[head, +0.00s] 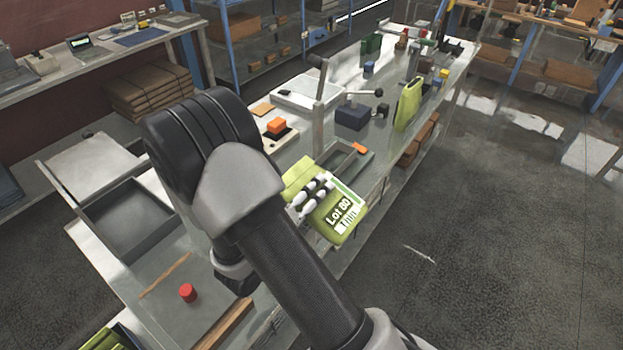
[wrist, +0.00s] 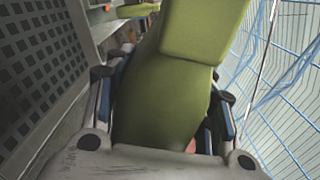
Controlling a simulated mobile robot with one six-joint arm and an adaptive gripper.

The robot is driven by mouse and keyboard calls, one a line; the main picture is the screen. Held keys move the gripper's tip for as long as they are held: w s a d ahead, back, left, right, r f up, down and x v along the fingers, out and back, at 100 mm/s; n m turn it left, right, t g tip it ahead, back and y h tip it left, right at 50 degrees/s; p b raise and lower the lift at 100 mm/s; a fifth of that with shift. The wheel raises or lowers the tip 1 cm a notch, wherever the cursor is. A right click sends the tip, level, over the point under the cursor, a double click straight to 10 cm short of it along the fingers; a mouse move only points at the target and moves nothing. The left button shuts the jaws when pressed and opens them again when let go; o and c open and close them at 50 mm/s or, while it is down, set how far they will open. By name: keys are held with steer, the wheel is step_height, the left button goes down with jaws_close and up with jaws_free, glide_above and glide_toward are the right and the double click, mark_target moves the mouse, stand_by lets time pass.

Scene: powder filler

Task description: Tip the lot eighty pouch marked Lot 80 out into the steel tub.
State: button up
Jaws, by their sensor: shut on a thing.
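The green pouch with a white label reading "Lot 80" (head: 333,222) hangs over the near bench edge in the head view. My gripper (head: 313,193) is shut on it, its pale and dark fingers across the pouch's side. In the wrist view the pouch (wrist: 165,95) fills the middle, between the two fingers of my gripper (wrist: 163,110). An open grey metal tub (head: 158,193) with a flat floor stands on the bench to the left, partly behind my arm. The pouch is to the right of this tub, not over it. Whether the pouch is open cannot be told.
A smaller grey tray (head: 366,160) lies behind the pouch. Another green pouch (head: 408,106) stands farther along the bench, past a dark blue box (head: 352,116). A red cap (head: 188,293) sits at the near end. The floor right of the bench is clear.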

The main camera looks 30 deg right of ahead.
steer(key=f+n, duration=0.1)
steer(key=f+n+p, duration=0.1)
steer(key=n, duration=0.1)
steer(key=shift+s+d+f, duration=0.15)
steer(key=shift+s+f, duration=0.1)
steer(key=shift+s, duration=0.1)
steer(key=n+p, duration=0.1)
steer(key=p, duration=0.1)
steer(key=shift+r+n+p, duration=0.25)
steer(key=shift+n+p, duration=0.15)
steer(key=shift+w+n+p, duration=0.1)
steer(key=shift+n+p, duration=0.4)
steer(key=shift+f, duration=0.1)
stand_by(3.1)
